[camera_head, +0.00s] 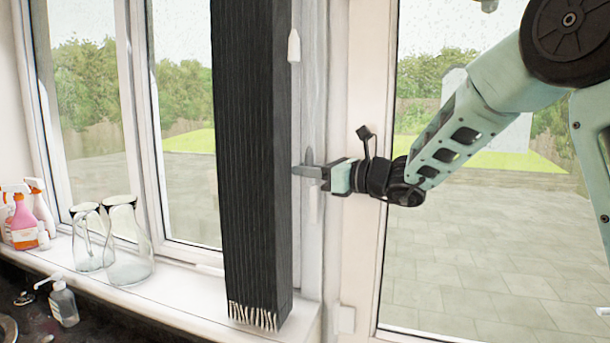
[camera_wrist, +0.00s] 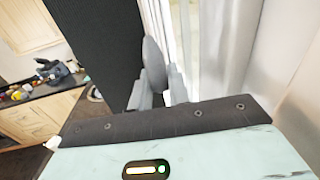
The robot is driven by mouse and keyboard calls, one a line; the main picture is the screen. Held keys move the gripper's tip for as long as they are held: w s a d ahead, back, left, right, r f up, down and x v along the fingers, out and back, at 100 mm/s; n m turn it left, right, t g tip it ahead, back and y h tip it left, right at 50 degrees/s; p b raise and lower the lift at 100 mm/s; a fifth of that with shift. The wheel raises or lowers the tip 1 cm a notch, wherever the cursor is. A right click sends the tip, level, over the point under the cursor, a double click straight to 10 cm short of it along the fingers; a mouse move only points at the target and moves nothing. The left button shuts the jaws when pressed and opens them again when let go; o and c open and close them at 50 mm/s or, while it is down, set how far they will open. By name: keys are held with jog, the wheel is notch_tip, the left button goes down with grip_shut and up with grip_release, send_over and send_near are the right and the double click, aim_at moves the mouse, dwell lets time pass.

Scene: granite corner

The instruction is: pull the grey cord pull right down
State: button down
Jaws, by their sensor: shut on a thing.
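The grey cord pull (camera_head: 310,156) is a small tapered piece beside the right edge of the dark pleated blind (camera_head: 250,160). My gripper (camera_head: 308,171) is shut on it at about the blind's mid-height. The pull's upper end stands up above the fingers; its lower part is hidden by them. In the wrist view the grey pull (camera_wrist: 153,60) rises between the two fingers of my gripper (camera_wrist: 158,88), with the blind close on the left. A separate white cord pull (camera_head: 294,46) hangs higher, near the blind's right edge.
The window frame is close to my gripper; the glazed pane (camera_head: 480,230) is behind my arm.

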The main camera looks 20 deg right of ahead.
jog(key=shift+d+f, duration=0.1)
jog(key=shift+f, duration=0.2)
jog(key=c, duration=1.4)
grip_release()
jog(key=shift+o, duration=0.2)
jog(key=shift+r, duration=0.1)
jog(key=shift+s+d, duration=0.3)
jog(key=shift+d, duration=0.1)
jog(key=b+v, duration=0.6)
jog(key=v, duration=1)
jog(key=shift+s, duration=0.1)
